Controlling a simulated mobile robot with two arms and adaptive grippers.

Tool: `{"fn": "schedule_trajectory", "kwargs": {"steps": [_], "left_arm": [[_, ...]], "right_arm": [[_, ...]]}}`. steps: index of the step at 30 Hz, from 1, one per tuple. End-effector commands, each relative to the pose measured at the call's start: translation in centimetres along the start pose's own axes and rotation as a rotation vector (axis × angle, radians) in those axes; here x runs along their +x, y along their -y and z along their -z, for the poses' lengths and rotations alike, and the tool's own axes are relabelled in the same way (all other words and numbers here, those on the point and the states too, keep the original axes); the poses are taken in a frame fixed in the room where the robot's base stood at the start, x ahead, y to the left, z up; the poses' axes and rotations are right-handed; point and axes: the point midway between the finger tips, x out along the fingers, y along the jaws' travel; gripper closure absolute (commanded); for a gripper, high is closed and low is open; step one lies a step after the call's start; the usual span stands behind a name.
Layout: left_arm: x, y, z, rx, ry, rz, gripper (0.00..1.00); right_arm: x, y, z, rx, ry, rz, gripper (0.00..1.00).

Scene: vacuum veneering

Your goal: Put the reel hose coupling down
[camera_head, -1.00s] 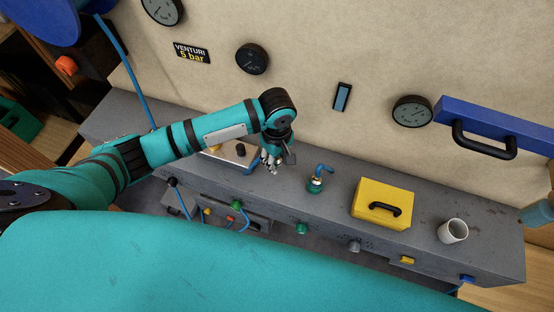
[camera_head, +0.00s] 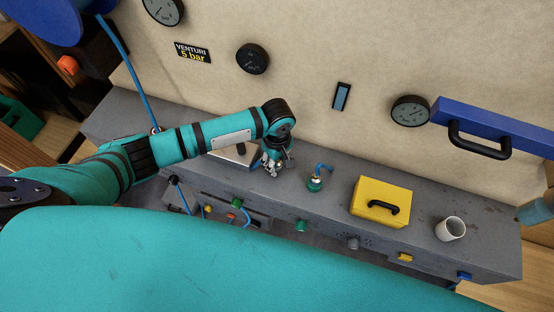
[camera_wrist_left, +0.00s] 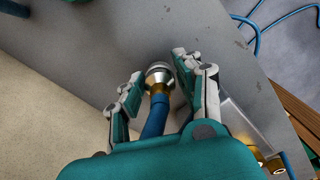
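The reel hose coupling (camera_wrist_left: 158,76), a silver and brass fitting on the end of a blue hose (camera_wrist_left: 155,118), shows between my left gripper's fingers in the left wrist view. It is at the grey bench top (camera_wrist_left: 95,55); whether it touches the surface is hard to tell. My left gripper (camera_wrist_left: 157,72) looks open around it, with a small gap at the left finger. In the head view my left gripper (camera_head: 277,166) is low over the bench, with its fingers spread, and hides the coupling. My right gripper is not in view.
A green fitting with a blue elbow (camera_head: 316,182) stands just right of my left gripper.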

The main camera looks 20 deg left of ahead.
Motion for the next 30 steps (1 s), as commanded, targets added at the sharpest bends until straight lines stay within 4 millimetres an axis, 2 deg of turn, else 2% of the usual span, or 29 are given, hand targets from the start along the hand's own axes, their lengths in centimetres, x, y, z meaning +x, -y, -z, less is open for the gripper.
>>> {"fn": "schedule_trajectory", "kwargs": {"steps": [1, 3, 14, 17, 27, 30], "left_arm": [[0.0, 0.0, 0.0, 0.0, 0.0, 0.0, 0.57], [0.0, 0.0, 0.0, 0.0, -0.001, 0.001, 0.49], [-0.7, 0.0, 0.1, 0.0, -0.004, 0.0, 0.49], [-2.1, 0.0, 0.1, -0.001, -0.001, -0.001, 0.49], [-9.4, -0.1, 0.0, 0.001, -0.001, -0.003, 0.49], [-11.0, -0.1, 0.0, 0.0, 0.0, -0.002, 0.49]], "right_arm": [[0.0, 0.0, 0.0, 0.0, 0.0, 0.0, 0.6], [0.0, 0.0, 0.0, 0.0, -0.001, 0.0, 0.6], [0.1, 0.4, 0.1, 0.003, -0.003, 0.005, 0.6], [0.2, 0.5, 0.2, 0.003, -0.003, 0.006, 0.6], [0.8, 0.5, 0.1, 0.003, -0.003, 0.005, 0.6], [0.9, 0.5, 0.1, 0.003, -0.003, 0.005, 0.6]]}}
